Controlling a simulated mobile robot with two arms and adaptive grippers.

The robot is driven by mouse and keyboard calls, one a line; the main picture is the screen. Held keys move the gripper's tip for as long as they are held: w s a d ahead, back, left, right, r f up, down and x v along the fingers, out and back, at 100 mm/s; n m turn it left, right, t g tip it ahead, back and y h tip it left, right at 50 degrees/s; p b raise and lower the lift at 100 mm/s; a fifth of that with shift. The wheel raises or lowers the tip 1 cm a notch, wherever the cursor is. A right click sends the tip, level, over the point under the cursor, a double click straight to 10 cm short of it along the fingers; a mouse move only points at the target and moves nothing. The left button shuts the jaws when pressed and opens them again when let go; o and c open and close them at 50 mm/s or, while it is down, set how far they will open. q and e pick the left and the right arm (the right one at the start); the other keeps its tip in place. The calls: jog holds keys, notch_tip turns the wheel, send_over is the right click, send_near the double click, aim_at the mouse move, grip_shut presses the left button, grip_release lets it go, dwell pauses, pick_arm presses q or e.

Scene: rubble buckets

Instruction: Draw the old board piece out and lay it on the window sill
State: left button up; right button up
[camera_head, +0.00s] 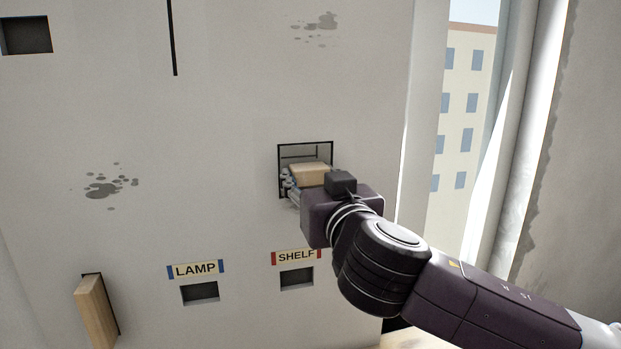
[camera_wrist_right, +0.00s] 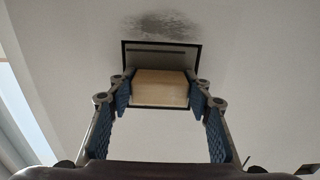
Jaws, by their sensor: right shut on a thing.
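The board piece (camera_head: 310,172) is a pale wooden block in a square, black-edged opening (camera_head: 305,146) in the wall. In the right wrist view the board piece (camera_wrist_right: 160,88) faces me, with its near end out of the opening. My right gripper (camera_head: 302,184) is shut on it, one finger on each side, as the right wrist view also shows (camera_wrist_right: 160,93). The board's far end is hidden inside the opening. The window sill cannot be made out clearly. My left gripper is not in view.
A tall window (camera_head: 462,110) with a pale curtain is at the right. Small recesses labelled LAMP (camera_head: 200,292) and SHELF (camera_head: 297,278) lie below the opening. Another wooden piece (camera_head: 96,312) sticks out of a slot at lower left. A tan surface (camera_head: 415,340) shows at the bottom edge.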

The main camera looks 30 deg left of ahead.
aim_at(313, 181)
jog(key=shift+c, duration=0.9)
jog(key=shift+s+d, duration=0.15)
jog(key=shift+d, duration=0.05)
jog(key=shift+b+v, duration=0.55)
jog(key=shift+v, duration=0.3)
jog(key=shift+s+d, duration=0.35)
jog(key=shift+d, duration=0.05)
jog(key=shift+s+d+b, duration=0.35)
jog(key=shift+d+b, duration=0.05)
jog(key=shift+d, duration=0.05)
